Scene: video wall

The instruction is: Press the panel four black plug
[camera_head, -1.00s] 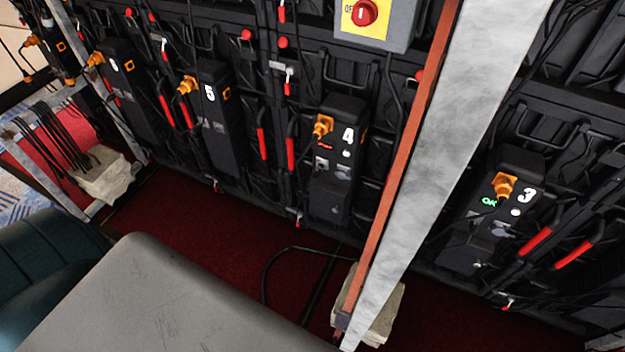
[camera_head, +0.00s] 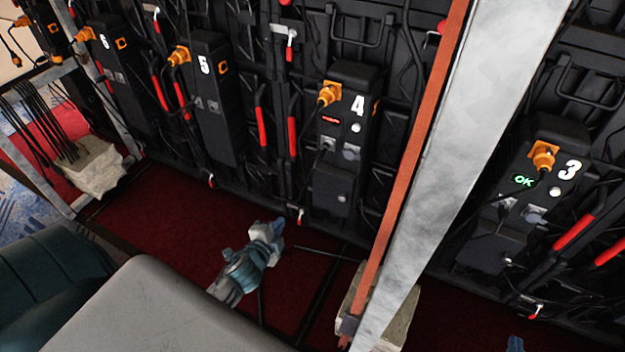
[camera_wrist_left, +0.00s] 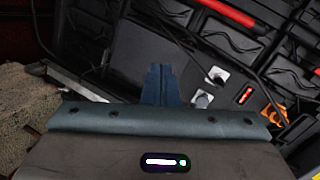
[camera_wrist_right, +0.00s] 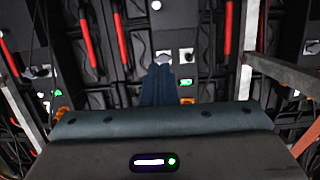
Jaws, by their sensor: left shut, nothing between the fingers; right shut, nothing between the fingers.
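Panel four (camera_head: 345,105) is a black box with a white "4", an orange plug (camera_head: 329,93) and a lit red display (camera_head: 330,119). Its black plug (camera_head: 327,144) sits below the display, beside a grey socket (camera_head: 352,153). I cannot tell how deep it is seated. My left gripper (camera_head: 279,227) is shut and empty, low and left of panel four, apart from it. In the left wrist view its closed fingers (camera_wrist_left: 160,85) point up, left of two grey sockets and the red display (camera_wrist_left: 245,95). My right gripper (camera_wrist_right: 160,85) is shut; only a small blue bit (camera_head: 515,343) shows in the head view.
A grey metal beam (camera_head: 460,140) with an orange-red edge stands between panel four and panel three (camera_head: 530,180), which shows a green "OK". A pale weight block (camera_head: 398,320) sits at its foot. Panel five (camera_head: 215,100) is left of panel four. Red floor lies in front.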

